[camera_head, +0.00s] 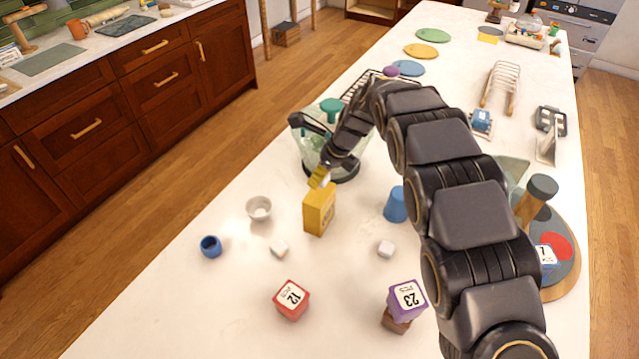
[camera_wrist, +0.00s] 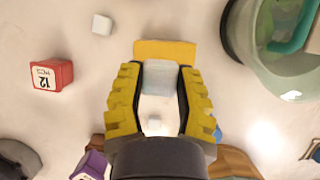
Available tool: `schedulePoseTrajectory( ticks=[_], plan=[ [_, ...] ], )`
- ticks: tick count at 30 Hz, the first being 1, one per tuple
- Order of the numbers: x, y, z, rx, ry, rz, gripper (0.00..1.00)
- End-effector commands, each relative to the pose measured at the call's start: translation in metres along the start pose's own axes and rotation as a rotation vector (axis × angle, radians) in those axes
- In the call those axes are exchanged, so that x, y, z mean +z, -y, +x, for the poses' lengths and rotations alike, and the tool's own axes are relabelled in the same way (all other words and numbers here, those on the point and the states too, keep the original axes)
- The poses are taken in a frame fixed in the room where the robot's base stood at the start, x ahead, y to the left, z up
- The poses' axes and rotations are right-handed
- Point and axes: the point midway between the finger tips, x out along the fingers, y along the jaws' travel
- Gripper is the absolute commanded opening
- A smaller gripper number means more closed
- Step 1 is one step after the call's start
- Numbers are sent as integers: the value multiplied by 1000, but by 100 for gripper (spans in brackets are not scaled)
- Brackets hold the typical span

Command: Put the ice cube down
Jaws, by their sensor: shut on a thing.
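My gripper (camera_head: 320,178) reaches down over the middle of the counter, just above a yellow box (camera_head: 319,210). In the wrist view my gripper (camera_wrist: 160,88) has its yellow pads shut on a pale, translucent ice cube (camera_wrist: 161,76). The top of the yellow box (camera_wrist: 165,50) shows behind the cube. I cannot tell whether the cube touches the box. Two other pale cubes lie on the counter, one left of the box (camera_head: 279,249) and one to its right (camera_head: 386,249).
A white bowl (camera_head: 259,208) and a small blue cup (camera_head: 211,246) stand left. A red box (camera_head: 291,299) and a purple box (camera_head: 407,297) are in front. A blue cup (camera_head: 396,204) stands right. A clear jug-like vessel (camera_head: 312,150) is close behind my gripper. The front-left counter is clear.

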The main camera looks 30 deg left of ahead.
Motion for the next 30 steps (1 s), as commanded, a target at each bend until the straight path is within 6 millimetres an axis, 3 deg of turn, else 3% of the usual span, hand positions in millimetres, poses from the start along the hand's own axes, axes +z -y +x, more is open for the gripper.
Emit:
schedulePoseTrajectory(
  ticks=[8,15,26,27,28,30],
  plan=[
    [1,8,15,1,0,0,12],
    [-10,8,43,0,-1,0,12],
    [-11,8,47,0,0,-1,12],
    [-11,8,46,0,0,-1,52],
    [-11,8,46,0,0,-1,58],
    [-11,9,46,-1,0,-1,58]
  ],
)
